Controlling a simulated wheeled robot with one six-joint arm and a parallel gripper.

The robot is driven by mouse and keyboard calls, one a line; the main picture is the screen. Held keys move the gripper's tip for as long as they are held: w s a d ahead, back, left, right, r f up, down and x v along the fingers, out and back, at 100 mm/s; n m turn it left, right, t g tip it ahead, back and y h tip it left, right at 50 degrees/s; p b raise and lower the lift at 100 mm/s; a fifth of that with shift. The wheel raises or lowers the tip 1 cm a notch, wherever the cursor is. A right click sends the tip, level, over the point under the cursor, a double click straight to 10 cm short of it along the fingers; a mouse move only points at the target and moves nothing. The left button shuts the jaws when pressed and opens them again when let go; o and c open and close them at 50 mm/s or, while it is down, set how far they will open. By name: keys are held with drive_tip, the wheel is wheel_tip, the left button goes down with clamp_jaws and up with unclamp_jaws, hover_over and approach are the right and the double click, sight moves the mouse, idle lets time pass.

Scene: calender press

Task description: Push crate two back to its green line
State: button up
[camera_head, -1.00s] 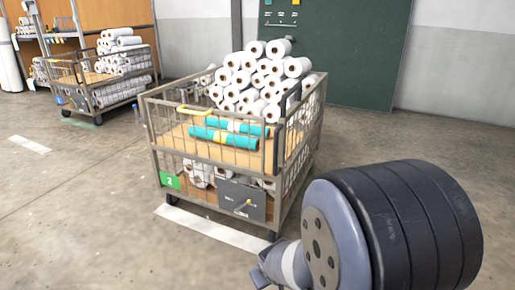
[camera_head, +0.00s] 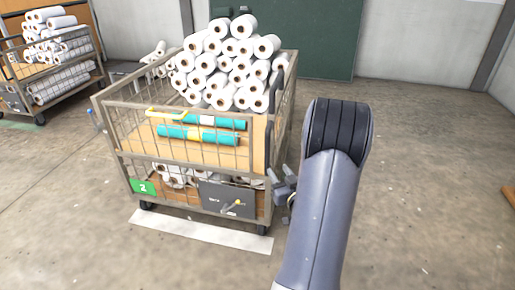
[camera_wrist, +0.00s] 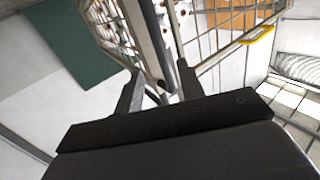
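Crate two (camera_head: 125,120) is a wire-sided cart on wheels with a green "2" label (camera_head: 143,187) at its lower left front. White rolls (camera_head: 230,60) are piled on top and two teal rolls (camera_head: 205,128) lie at its front. A white floor line (camera_head: 200,232) runs just in front of its front wheels. I see no green line at this crate. My gripper (camera_head: 284,186) is beside its front right corner. In the wrist view, my gripper (camera_wrist: 158,72) is open, fingers apart, with the corner post (camera_wrist: 146,35) running between them; contact is unclear.
Another loaded cart (camera_head: 60,75) stands at the far left, with a greenish floor line (camera_head: 18,125) by it. A dark green board (camera_head: 315,40) is on the back wall. The floor to the right is mostly clear. An orange-brown object (camera_head: 509,194) shows at the right edge.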

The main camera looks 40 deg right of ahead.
sight(268, 155)
drive_tip(key=b+x, duration=0.2)
drive_tip(key=x, duration=0.8)
drive_tip(key=shift+w+d, duration=0.1)
drive_tip(key=shift+w, duration=0.3)
clamp_jaws()
